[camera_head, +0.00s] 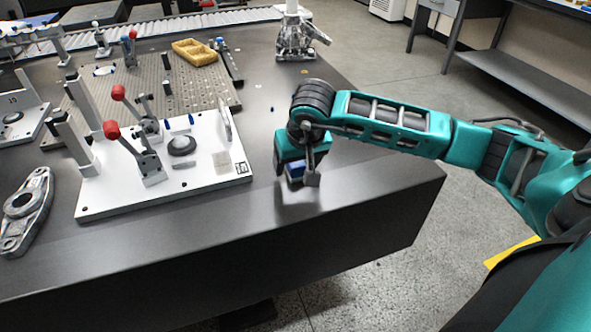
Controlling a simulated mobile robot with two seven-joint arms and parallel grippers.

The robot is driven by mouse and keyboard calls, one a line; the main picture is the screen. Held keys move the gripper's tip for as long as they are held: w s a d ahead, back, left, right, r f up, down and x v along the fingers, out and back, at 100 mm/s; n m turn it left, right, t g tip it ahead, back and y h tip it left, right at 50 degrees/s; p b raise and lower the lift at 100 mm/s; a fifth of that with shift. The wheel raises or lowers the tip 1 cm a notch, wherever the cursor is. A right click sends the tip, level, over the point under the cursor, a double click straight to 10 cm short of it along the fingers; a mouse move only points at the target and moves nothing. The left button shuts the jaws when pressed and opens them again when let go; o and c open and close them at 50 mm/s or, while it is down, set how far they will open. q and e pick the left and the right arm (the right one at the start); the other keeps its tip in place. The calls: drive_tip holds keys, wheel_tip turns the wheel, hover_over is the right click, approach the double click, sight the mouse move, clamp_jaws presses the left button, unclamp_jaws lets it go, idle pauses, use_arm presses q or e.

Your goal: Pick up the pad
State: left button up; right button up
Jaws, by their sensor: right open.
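A small blue block (295,171), which looks like the pad, shows at my right gripper, near the front right part of the dark table. My right gripper (299,180) points down from its teal arm, low over the table. It is open, and the blue block shows between or just behind its fingers. The wrist and a finger hide part of the block, and I cannot tell whether the fingers touch it. My left gripper is not in view.
A white fixture plate (165,185) with red-handled clamps (111,130) stands left of the gripper. A perforated plate (150,85), a yellow tray (195,51) and a metal casting (295,40) stand farther back. A metal bracket (25,205) lies far left. The table's right side is clear.

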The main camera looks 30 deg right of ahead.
drive_tip(key=shift+w+f, duration=0.2)
drive_tip(key=shift+f, duration=0.25)
drive_tip(key=shift+c, duration=0.4)
drive_tip(key=c, duration=1.1)
